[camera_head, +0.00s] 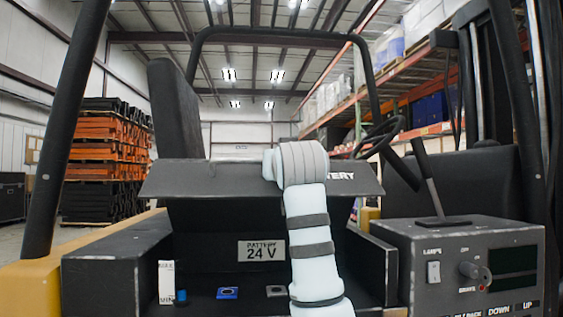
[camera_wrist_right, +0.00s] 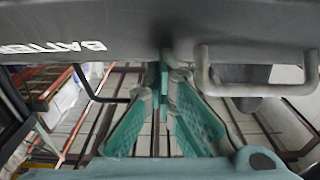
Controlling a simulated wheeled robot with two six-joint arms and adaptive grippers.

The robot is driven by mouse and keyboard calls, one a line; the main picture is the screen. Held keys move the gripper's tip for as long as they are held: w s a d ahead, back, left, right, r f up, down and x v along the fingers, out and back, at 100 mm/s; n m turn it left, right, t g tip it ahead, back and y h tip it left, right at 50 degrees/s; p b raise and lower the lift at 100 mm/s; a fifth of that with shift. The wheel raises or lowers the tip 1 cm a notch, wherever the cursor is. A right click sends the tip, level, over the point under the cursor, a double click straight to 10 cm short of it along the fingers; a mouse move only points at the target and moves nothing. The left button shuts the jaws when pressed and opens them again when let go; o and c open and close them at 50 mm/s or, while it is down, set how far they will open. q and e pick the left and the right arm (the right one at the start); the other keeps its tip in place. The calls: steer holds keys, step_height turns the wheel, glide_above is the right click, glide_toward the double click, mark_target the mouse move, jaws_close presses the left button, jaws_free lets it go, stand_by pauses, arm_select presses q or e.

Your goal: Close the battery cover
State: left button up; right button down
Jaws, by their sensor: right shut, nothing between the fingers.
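The battery cover (camera_head: 215,178) is a dark grey panel with white lettering, raised above the open battery compartment (camera_head: 115,270). My right arm rises from the bottom of the head view and crosses in front of the cover, hiding part of the lettering. In the right wrist view the cover (camera_wrist_right: 100,35) fills the top, its lettering inverted. My right gripper (camera_wrist_right: 164,68) has teal fingers and is shut with nothing held, its tips at the cover's edge. I cannot tell whether they touch it. The head view does not show the fingers. My left gripper is not in view.
A control box (camera_head: 460,262) with a lever stands at right. A grey bar handle (camera_wrist_right: 258,88) shows right of the fingers in the wrist view.

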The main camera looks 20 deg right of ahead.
steer(key=shift+w+f, duration=0.15)
steer(key=shift+f, duration=0.2)
